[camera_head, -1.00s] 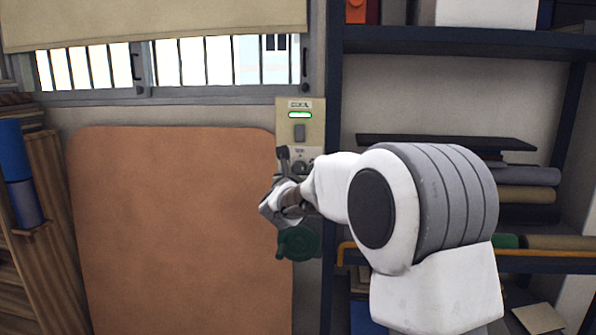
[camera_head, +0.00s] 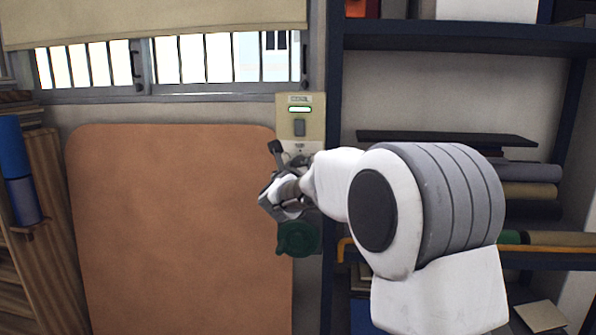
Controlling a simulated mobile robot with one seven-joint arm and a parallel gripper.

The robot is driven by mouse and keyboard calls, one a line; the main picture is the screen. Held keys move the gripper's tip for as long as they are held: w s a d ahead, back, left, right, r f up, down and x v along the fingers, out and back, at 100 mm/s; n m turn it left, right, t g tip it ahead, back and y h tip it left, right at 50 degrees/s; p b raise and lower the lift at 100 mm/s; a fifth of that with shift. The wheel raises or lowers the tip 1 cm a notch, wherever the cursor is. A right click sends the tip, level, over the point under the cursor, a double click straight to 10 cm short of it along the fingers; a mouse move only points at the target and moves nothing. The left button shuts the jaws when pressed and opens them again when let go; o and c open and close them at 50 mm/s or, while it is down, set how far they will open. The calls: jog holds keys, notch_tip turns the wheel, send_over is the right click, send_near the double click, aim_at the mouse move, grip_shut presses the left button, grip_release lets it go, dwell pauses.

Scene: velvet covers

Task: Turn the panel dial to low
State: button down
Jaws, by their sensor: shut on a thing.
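The control panel (camera_head: 312,117) is a beige plate on the wall between the window and the shelves. The panel dial sits lower on the plate and is now hidden behind my gripper (camera_head: 284,160). My gripper is at the lower part of the panel, its fingers shut on what appears to be the dial. The dial's pointer and markings cannot be read.
A dark green round knob (camera_head: 297,238) sticks out just below my gripper. A large brown board (camera_head: 175,230) leans on the wall to the left. A dark blue shelf unit (camera_head: 450,42) with rolls stands right. Blue rolls (camera_head: 20,175) stand far left.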

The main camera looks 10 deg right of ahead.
jog(key=n, duration=1.1)
jog(key=n+p, duration=0.1)
jog(key=n, duration=0.9)
jog(key=shift+a+f+n, duration=0.1)
jog(key=shift+f+n, duration=0.1)
jog(key=shift+n, duration=0.2)
jog(key=shift+c, duration=1.9)
grip_release()
jog(key=shift+s, duration=0.1)
jog(key=b+v, duration=0.1)
jog(key=v, duration=1.6)
jog(key=shift+b, duration=0.3)
